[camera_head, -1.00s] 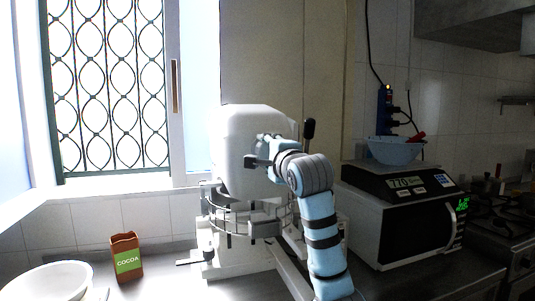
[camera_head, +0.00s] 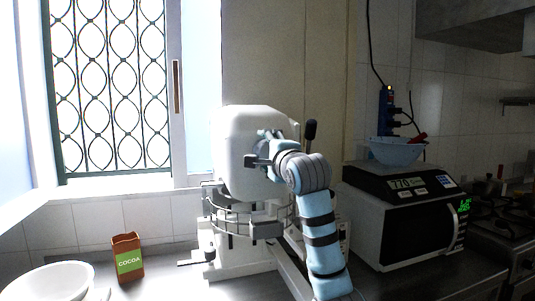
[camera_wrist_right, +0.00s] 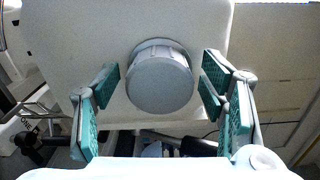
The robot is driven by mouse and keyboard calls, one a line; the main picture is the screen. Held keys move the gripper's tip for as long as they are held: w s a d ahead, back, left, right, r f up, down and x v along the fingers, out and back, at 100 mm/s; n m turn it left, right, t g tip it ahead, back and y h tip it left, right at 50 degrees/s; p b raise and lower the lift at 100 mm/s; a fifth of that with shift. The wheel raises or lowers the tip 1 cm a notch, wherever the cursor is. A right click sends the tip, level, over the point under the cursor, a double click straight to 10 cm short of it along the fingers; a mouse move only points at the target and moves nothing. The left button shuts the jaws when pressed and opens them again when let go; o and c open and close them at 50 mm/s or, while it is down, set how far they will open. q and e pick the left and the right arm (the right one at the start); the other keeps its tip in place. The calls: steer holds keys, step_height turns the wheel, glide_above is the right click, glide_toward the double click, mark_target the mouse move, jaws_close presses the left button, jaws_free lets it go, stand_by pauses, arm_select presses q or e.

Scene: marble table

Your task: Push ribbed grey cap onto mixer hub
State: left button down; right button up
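The white mixer (camera_head: 238,140) stands in the middle of the counter with a wire guard (camera_head: 232,222) below its head. In the right wrist view, a round grey cap (camera_wrist_right: 160,84) sits against the mixer's white face (camera_wrist_right: 75,35), with a pale collar (camera_wrist_right: 158,46) showing behind its upper edge. The cap's ribs do not show clearly, and it hides the hub. My right gripper (camera_wrist_right: 160,87) is open, with one finger on each side of the cap and a gap to both. In the head view my right gripper (camera_head: 268,158) is at the mixer head. My left gripper is out of view.
A cocoa box (camera_head: 128,259) and a white bowl (camera_head: 50,283) stand to the left of the mixer. On the right, a microwave (camera_head: 400,228) carries a scale (camera_head: 400,183) and a blue bowl (camera_head: 397,152). A dark lever knob (camera_head: 311,130) rises beside the mixer head.

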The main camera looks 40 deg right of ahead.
steer(key=v, duration=1.2)
steer(key=shift+w, duration=0.1)
